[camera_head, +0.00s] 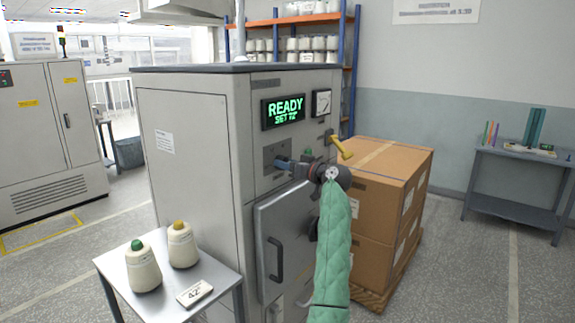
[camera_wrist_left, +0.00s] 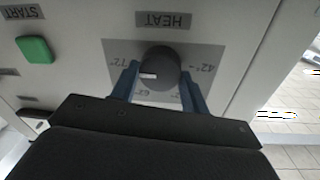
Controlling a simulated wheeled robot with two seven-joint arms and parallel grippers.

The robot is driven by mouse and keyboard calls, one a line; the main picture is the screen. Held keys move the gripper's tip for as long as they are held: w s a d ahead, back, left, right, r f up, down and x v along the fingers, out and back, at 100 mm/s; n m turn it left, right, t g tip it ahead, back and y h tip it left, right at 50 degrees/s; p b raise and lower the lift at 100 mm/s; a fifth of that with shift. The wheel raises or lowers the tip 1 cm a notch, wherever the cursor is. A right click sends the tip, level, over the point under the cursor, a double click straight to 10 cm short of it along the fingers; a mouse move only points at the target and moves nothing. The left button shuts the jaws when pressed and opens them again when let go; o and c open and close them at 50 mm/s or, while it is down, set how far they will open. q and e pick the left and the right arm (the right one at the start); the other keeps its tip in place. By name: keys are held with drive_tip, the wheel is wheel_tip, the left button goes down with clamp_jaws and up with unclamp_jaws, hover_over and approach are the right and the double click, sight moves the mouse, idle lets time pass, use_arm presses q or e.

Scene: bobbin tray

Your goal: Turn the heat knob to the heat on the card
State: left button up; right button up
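The black heat knob (camera_wrist_left: 165,66) sits on a grey plate under the HEAT label, upside down in the left wrist view. Its white mark points left, towards 72°; 42° is at the right. My left gripper (camera_wrist_left: 159,72) has its blue fingers close against both sides of the knob and looks shut on it. In the head view the left gripper (camera_head: 284,164) is at the machine's front, hiding the knob. The card (camera_head: 195,293) on the small table reads 42°. The green display (camera_head: 283,110) reads READY and a set value that looks like 72°. My right gripper is out of view.
A green START button (camera_wrist_left: 35,50) is beside the knob plate. A yellow lever (camera_head: 341,147) sticks out near my wrist. Cartons (camera_head: 385,165) stand right of the machine. Two bobbins (camera_head: 143,270) stand on the small table (camera_head: 222,281). The machine door (camera_head: 268,225) is below.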

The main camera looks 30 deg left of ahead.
use_arm(q)
drive_tip(key=shift+c, duration=1)
